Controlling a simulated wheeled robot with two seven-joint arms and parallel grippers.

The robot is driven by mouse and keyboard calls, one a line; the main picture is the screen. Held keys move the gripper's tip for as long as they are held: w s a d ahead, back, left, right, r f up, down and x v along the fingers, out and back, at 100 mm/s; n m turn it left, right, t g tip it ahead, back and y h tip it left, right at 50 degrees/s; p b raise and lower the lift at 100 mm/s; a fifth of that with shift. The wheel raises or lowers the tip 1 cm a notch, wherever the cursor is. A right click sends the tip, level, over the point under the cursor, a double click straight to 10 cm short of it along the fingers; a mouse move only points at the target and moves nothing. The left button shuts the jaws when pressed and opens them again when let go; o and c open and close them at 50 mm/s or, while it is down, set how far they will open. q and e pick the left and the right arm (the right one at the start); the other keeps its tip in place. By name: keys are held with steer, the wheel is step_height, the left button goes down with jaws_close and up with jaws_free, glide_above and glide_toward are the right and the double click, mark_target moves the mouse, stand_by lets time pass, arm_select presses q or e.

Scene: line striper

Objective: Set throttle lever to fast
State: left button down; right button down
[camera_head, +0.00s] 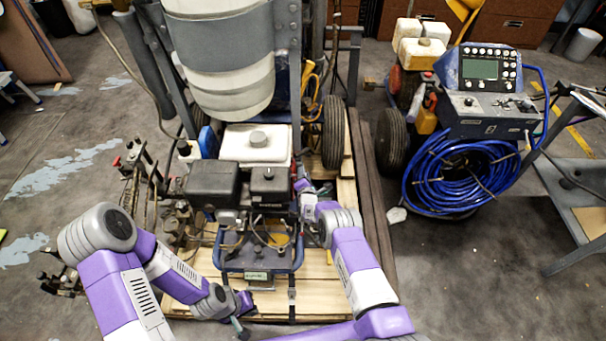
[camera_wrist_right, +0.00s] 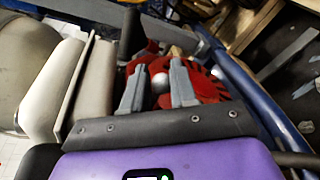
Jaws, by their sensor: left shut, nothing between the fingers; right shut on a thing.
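The engine (camera_head: 268,185) stands in the middle of the head view, with a white tank and black housings. My right gripper (camera_head: 304,186) is at the engine's right side. In the right wrist view its two grey fingers (camera_wrist_right: 158,88) sit either side of a small pale round knob (camera_wrist_right: 160,83), in front of red parts (camera_wrist_right: 205,86). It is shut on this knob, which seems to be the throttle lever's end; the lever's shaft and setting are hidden. My left gripper (camera_head: 242,322) is shut and empty, low in front of the engine's blue frame (camera_head: 262,262).
The engine's machine stands on a wooden pallet (camera_head: 315,295). A large cylinder (camera_head: 222,60) rises behind the engine. A second machine with a coiled blue hose (camera_head: 455,175) stands at the right. Hoses and levers (camera_head: 150,185) crowd the left.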

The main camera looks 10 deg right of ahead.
steer(key=shift+s+f+g+h, duration=0.3)
steer(key=shift+s+f, duration=0.05)
steer(key=shift+f, duration=0.05)
steer(key=c, duration=1)
jaws_free()
steer(key=shift+c, duration=0.2)
steer(key=shift+w+r, duration=0.1)
steer(key=shift+r, duration=0.05)
steer(key=shift+r, duration=0.1)
steer(key=p+v, duration=0.4)
steer(key=v, duration=0.3)
steer(key=shift+s, duration=0.3)
